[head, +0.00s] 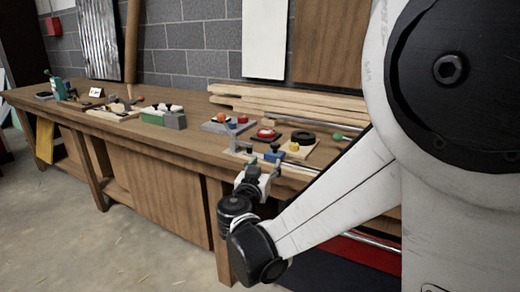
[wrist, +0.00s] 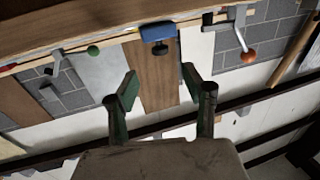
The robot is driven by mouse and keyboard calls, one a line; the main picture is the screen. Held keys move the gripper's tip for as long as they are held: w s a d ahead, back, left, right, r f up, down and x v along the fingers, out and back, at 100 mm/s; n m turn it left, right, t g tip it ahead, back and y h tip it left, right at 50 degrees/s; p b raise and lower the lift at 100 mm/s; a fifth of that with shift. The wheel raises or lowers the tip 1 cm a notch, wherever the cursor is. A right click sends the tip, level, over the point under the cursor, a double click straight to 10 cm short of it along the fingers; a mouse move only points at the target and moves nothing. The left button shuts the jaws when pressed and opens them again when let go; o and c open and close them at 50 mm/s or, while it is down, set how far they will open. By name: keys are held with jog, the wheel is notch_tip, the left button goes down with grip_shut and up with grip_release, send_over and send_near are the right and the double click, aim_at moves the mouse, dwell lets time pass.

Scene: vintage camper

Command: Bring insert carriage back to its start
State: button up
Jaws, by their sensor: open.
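My gripper (head: 263,168) is at the front edge of the workbench in the head view, close to a small blue block (head: 273,154) on a light board. In the wrist view my gripper (wrist: 160,80) is open, with nothing between its green-padded fingers. A blue block (wrist: 158,32) with a dark part at its end shows beyond the fingertips, apart from them, roughly between them. It may be the insert carriage, but I cannot tell for sure. Its track or seat is not clear in either view.
A grey lever with an orange knob (wrist: 248,57) and a green ball (wrist: 93,50) flank the blue block in the wrist view. Open floor lies front left.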

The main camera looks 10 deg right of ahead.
aim_at(274, 149)
jog(key=b+x, duration=0.2)
jog(key=x, duration=1)
jog(key=shift+w+d, duration=0.2)
jog(key=shift+w, duration=0.05)
jog(key=shift+c, duration=0.3)
grip_shut()
